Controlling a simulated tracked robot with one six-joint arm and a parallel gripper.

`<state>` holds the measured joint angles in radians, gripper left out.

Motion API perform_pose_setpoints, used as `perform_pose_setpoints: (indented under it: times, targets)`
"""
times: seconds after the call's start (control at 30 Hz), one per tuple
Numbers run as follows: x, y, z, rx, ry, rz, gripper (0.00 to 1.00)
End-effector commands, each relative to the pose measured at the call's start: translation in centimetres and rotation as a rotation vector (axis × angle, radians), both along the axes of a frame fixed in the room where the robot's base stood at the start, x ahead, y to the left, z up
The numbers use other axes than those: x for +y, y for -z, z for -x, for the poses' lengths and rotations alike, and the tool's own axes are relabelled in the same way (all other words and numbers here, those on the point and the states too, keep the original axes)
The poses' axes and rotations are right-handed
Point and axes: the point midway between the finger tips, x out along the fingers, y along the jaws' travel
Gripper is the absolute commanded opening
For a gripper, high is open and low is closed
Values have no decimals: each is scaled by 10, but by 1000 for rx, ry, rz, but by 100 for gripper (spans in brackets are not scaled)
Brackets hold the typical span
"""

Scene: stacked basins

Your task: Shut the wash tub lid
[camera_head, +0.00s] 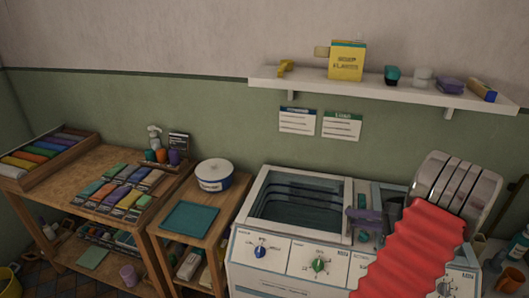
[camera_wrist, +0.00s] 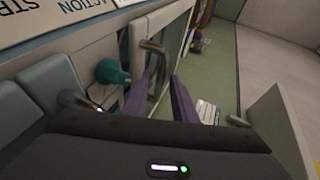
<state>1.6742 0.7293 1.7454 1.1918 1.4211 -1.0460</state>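The washing machine (camera_head: 290,238) stands at centre right. Its wash tub (camera_head: 300,205) is uncovered, with a dark ribbed inside. I cannot clearly pick out its lid in the head view. My gripper (camera_head: 364,214) has purple fingers and is over the machine top, just right of the tub. In the wrist view my gripper (camera_wrist: 160,82) has its two fingers apart. A curved metal handle (camera_wrist: 153,46) on a pale frame shows beyond and between the fingertips. I cannot tell whether they touch it, or whether this frame belongs to the lid.
A teal knob (camera_wrist: 112,71) is beside the left finger. A shelf (camera_head: 385,91) with a yellow box (camera_head: 346,61) runs above the machine. A small wooden stand (camera_head: 193,232) with a white pot (camera_head: 214,181) stands left of it. A large bench (camera_head: 100,160) is farther left.

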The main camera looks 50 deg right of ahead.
Motion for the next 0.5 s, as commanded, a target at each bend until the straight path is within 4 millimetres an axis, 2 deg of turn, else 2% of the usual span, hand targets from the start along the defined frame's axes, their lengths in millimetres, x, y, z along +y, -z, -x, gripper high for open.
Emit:
perform_pose_setpoints:
  times: [0.5]
  targets:
    - [-3, -8, 22, 0, 1, 0, 25]
